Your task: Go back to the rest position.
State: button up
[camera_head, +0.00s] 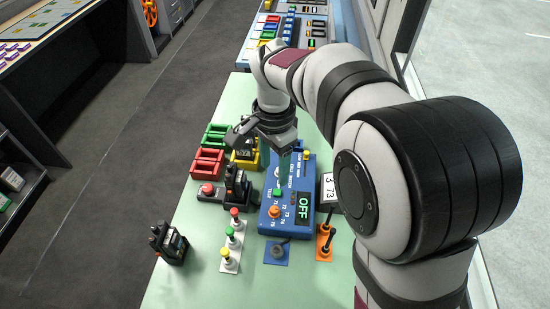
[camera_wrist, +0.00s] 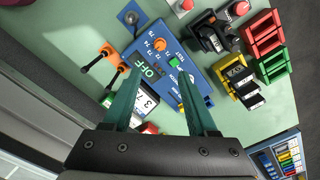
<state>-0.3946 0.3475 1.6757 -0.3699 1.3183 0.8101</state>
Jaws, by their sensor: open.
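My gripper (camera_wrist: 160,102) is open and empty, its two green fingers apart in the wrist view. In the head view my gripper (camera_head: 283,155) hangs over the far part of the green table (camera_head: 190,265), above the blue test box (camera_head: 270,222). In the wrist view the blue box (camera_wrist: 190,62) lies below the fingers, with its OFF display between them. A green button and an orange knob show on the box. I cannot tell the exact height of the fingers above it.
Red, green and yellow racks (camera_head: 205,163) stand left of my gripper. A black device (camera_head: 170,242) sits at the left table edge. Push buttons (camera_head: 229,252), a joystick (camera_head: 277,252) and orange levers (camera_head: 325,240) stand in front. A display reading 3 73 (camera_head: 328,190) is at right.

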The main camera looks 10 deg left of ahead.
jog(key=s+d+r+n+y, duration=0.15)
jog(key=s+d+r, duration=0.25)
jog(key=s+d, duration=0.75)
jog(key=s+f+n, duration=0.2)
jog(key=s+f, duration=0.1)
jog(key=s, duration=0.9)
jog(key=shift+d+f, duration=0.15)
